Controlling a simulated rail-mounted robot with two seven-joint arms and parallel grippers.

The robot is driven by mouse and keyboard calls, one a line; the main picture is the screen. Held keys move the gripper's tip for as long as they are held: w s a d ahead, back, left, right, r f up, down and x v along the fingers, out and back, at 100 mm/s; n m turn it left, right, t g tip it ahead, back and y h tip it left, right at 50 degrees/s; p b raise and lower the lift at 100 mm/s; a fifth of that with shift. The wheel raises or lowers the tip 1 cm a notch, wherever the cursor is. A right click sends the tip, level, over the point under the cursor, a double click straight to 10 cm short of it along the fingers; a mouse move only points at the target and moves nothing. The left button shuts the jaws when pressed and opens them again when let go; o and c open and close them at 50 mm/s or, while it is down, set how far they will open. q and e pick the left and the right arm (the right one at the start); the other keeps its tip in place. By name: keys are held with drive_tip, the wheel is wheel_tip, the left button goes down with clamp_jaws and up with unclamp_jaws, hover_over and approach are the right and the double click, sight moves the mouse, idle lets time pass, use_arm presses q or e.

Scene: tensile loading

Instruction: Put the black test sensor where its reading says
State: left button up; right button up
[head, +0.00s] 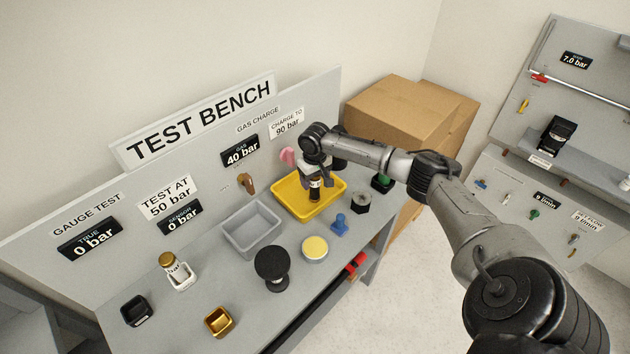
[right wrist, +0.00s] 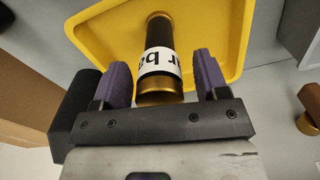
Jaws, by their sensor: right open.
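The black test sensor (head: 315,193) is at the yellow tray (head: 335,203) on the bench. In the right wrist view it is a black cylinder (right wrist: 159,35) with brass-coloured ends and a white label, of which only part of the word "bar" shows. My right gripper (head: 316,180) is over the tray, open, with one purple finger on each side of the sensor (right wrist: 160,85). Gaps show between fingers and sensor. The label's number is hidden. The bench displays read true 0 bar (head: 90,238), sensor 0 bar (head: 181,216) and gas 40 bar (head: 240,150). My left gripper is not in view.
A grey tray (head: 229,237) sits left of the yellow one. A white holder with a brass-capped part (head: 178,272), a black cup (head: 137,309) and a gold cup (head: 219,321) stand left. A black round knob (head: 272,262) and yellow-topped disc (head: 315,248) stand in front. Cardboard boxes (head: 400,105) are behind.

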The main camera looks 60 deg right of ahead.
wheel_tip(320, 180, up, 11)
drive_tip(key=shift+r+p, duration=0.1)
drive_tip(key=shift+p, duration=0.25)
idle(0.6)
